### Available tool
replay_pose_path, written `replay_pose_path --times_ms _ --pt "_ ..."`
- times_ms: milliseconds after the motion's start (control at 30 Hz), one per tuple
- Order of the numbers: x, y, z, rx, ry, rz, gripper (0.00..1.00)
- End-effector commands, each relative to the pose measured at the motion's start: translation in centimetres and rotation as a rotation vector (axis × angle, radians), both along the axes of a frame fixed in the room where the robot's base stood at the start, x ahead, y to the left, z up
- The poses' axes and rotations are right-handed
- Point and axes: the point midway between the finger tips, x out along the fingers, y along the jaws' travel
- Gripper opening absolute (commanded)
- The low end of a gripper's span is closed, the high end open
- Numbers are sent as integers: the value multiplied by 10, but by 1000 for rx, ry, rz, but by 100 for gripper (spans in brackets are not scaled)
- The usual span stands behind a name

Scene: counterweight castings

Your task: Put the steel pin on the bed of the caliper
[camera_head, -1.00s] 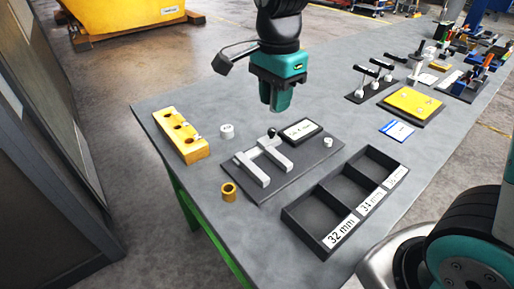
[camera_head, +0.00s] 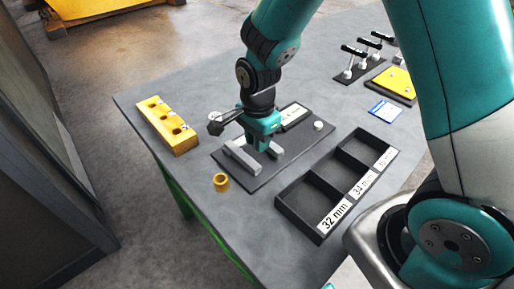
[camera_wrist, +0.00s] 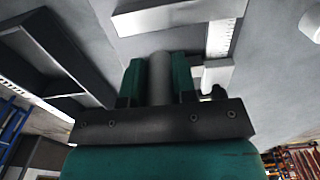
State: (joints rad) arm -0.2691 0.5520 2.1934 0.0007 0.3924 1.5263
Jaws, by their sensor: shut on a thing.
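My gripper (camera_head: 262,146) is down at the caliper, its fingers over the gap between the two jaws. In the wrist view the teal fingers (camera_wrist: 158,80) are shut on a grey cylinder, the steel pin (camera_wrist: 160,72). The caliper (camera_head: 240,158) is pale grey and lies on a dark plate. In the wrist view one long jaw (camera_wrist: 180,14) lies beyond the pin, and a ruled scale (camera_wrist: 222,38) runs beside it. My arm and fingers hide the pin in the head view. I cannot tell whether the pin touches the bed.
A dark tray (camera_head: 310,207) with compartments, one labelled 32 mm, lies right of the plate. A yellow block (camera_head: 160,113) with holes and a brass ring (camera_head: 221,182) are on the left. A pale cylinder (camera_head: 318,126) stands on the plate. A blue card (camera_head: 385,112) lies further right.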

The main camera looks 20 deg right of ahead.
Motion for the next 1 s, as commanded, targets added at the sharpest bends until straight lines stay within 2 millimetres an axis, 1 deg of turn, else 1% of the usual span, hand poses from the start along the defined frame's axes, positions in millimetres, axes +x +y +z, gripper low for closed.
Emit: replay_pose_path --times_ms 100,233,633,667,700,733,767,1000 --pt "-1 0 -19 -2 7 1 0" --pt "-1 0 -33 -1 3 1 0" --pt "0 1 -40 -1 2 1 0" --pt "0 1 -39 -1 2 1 32" --pt "0 1 -38 -1 2 1 42" --pt "0 1 -38 -1 2 1 48" --pt "0 1 -38 -1 2 1 51" --pt "-1 0 -37 -1 2 1 51"
